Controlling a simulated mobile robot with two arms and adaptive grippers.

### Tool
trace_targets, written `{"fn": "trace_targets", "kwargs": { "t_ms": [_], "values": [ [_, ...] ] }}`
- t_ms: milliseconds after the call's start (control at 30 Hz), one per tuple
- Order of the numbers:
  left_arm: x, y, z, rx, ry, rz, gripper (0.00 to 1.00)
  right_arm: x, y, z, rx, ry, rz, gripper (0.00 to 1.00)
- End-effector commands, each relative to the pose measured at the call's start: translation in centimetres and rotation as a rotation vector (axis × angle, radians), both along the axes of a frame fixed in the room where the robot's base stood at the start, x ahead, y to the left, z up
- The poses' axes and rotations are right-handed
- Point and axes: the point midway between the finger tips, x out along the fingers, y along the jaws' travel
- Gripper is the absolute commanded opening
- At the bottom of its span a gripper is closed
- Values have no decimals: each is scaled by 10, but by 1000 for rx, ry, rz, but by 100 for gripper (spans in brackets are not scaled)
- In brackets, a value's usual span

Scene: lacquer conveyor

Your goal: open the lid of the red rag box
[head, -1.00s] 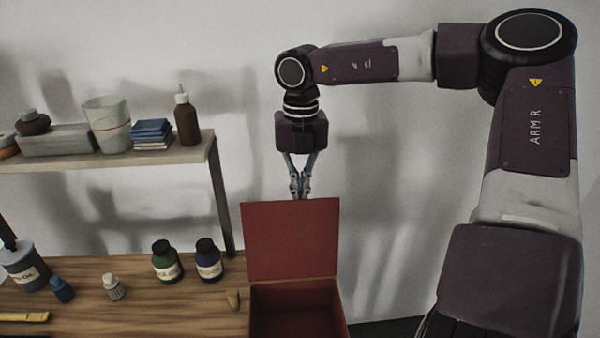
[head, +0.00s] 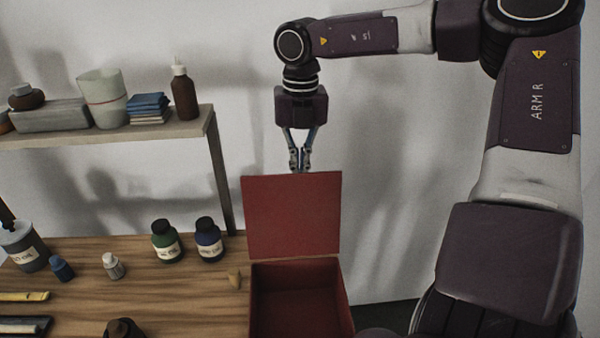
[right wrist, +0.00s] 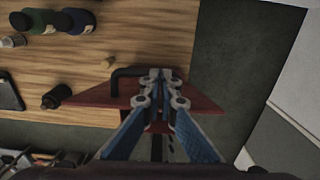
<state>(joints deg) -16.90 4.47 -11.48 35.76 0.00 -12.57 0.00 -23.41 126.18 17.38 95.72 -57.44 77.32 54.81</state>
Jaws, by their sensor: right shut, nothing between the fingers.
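The red rag box (head: 298,306) stands at the right end of the wooden bench, and its inside shows dark red and empty where I can see it. Its lid (head: 292,216) stands raised at the back, roughly upright. My right gripper (head: 300,168) is at the lid's top edge, its fingertips partly hidden there. In the right wrist view, the gripper (right wrist: 162,76) is shut and empty over the red lid (right wrist: 95,96), beside a black handle (right wrist: 122,80). I cannot tell whether it touches the lid. My left gripper is not in view.
Open floor lies right of the box.

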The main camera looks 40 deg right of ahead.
Motion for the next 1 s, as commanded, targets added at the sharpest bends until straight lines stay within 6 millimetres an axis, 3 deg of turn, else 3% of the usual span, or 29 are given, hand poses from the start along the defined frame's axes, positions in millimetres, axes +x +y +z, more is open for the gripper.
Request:
{"fn": "trace_targets", "kwargs": {
  "t_ms": [267,700,1000],
  "values": [
    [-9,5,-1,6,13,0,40,-3,5,-1,13,10,1,0],
    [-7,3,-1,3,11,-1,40,-6,10,66,2,1,4,0],
    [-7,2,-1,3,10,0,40,-8,12,83,0,2,6,0]
  ]
}}
